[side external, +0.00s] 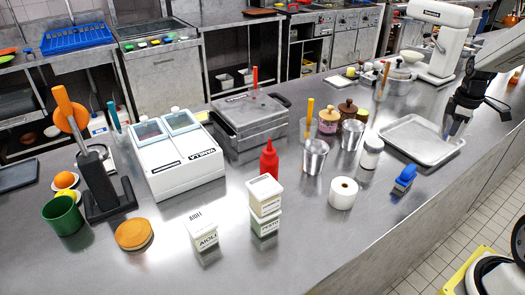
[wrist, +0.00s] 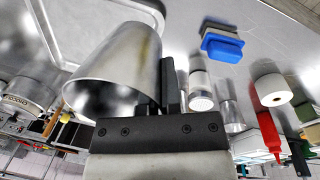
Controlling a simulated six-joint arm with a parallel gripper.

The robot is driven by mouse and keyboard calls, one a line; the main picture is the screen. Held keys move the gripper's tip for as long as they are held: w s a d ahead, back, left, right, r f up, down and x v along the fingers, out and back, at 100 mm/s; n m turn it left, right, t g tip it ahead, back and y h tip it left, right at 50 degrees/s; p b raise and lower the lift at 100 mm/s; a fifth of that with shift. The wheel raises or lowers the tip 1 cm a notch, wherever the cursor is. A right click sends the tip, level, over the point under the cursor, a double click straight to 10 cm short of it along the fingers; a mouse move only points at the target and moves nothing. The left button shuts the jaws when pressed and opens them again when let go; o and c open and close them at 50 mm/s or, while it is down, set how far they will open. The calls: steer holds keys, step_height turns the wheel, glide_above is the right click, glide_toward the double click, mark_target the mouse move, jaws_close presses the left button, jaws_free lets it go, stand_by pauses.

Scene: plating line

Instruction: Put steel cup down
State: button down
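A steel cup (wrist: 118,68) fills the left of the wrist view, its wall at the dark fingers of my gripper (wrist: 168,88). The gripper appears shut on the cup near its rim. In the side external view my gripper (side external: 462,117) is at the right, at the far-right edge of the metal tray (side external: 412,141). A little of the held cup (side external: 456,128) shows below the fingers; the rest is hidden. I cannot tell whether the cup touches the tray. Two other steel cups (side external: 314,157) (side external: 350,136) stand on the counter left of the tray.
A white mixer (side external: 437,42) stands behind. The counter near the front right edge is mostly clear.

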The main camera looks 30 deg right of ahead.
mark_target(443, 124)
steer(key=w+d+f, duration=0.1)
steer(key=w+d, duration=0.1)
steer(key=w, duration=0.1)
steer(key=w+d+f, duration=0.1)
steer(key=shift+w+d+f, duration=0.2)
steer(key=shift+d+f, duration=0.05)
steer(key=shift+f, duration=0.05)
steer(key=shift+w+d+f, duration=0.5)
steer(key=shift+w+f, duration=0.1)
steer(key=shift+f, duration=0.3)
steer(key=shift+w+d+f, duration=0.5)
steer(key=shift+w+f, duration=0.15)
steer(key=shift+f, duration=0.25)
steer(key=shift+w+d+f, duration=0.5)
steer(key=shift+w+f, duration=0.1)
steer(key=shift+f, duration=0.3)
steer(key=shift+w+d+f, duration=0.1)
steer(key=shift+w+f, duration=0.05)
steer(key=shift+f, duration=1.7)
steer(key=shift+f, duration=0.1)
steer(key=c, duration=0.8)
jaws_free()
